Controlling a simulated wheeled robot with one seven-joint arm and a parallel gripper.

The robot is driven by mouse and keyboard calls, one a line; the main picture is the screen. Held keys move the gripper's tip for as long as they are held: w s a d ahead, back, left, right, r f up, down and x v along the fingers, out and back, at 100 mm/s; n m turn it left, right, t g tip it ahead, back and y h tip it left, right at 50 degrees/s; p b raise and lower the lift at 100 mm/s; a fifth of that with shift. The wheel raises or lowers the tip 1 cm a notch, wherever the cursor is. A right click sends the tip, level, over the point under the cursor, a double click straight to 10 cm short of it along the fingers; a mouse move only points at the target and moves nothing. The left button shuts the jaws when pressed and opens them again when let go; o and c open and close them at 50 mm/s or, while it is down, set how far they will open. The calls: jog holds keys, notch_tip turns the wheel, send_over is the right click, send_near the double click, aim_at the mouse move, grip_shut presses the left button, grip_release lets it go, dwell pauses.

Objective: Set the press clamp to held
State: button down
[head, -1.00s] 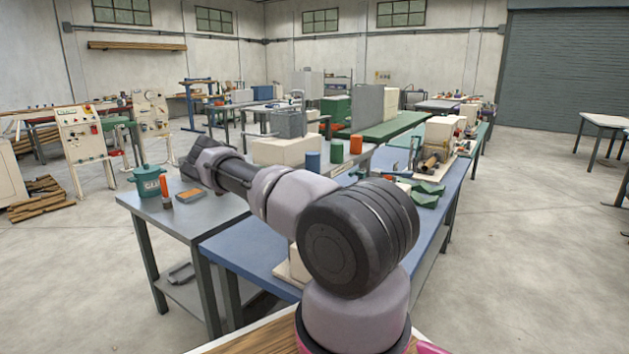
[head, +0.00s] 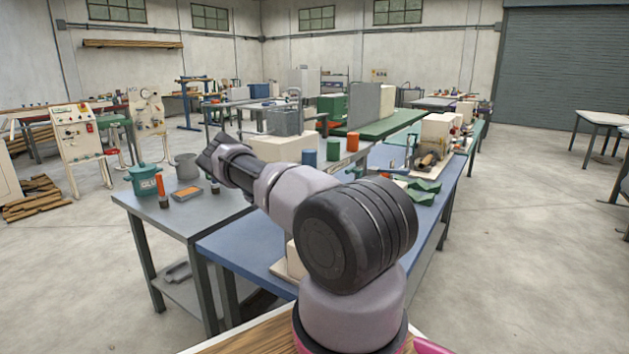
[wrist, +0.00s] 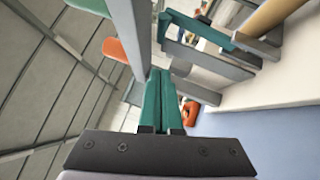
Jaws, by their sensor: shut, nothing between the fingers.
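My gripper (wrist: 162,102) shows in the wrist view as two teal fingers pressed together, with nothing between them. In the head view my arm reaches to the left over the benches, and the fingers are hidden behind it. In the wrist view a teal bar (wrist: 198,30) and grey bars (wrist: 207,60) stand just beyond the fingertips, on the upper right. I cannot tell whether they belong to the press clamp, or how the clamp is set. A tall grey post (wrist: 131,35) rises close to the left of the fingers. I cannot tell whether anything touches them.
On the grey bench (head: 185,215) are a green pot (head: 145,178), a grey cup (head: 187,166) and an orange-handled tool (head: 161,188). The blue bench (head: 232,245) holds blocks and green pieces (head: 423,188). Blue (head: 308,157) and orange (head: 352,141) cylinders stand behind my arm.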

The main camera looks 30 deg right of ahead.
jog(key=s+d+r, duration=0.2)
jog(key=s+d, duration=0.3)
jog(key=d, duration=0.2)
jog(key=shift+s+r, duration=0.3)
jog(key=shift+s, duration=0.1)
jog(key=shift+s+d+r+m+y, duration=0.2)
jog(key=shift+s+m+y, duration=0.15)
jog(key=shift+s, duration=0.1)
jog(key=shift+s+d+r+m+y, duration=0.15)
jog(key=shift+s+m+y, duration=0.1)
jog(key=shift+s+m, duration=0.15)
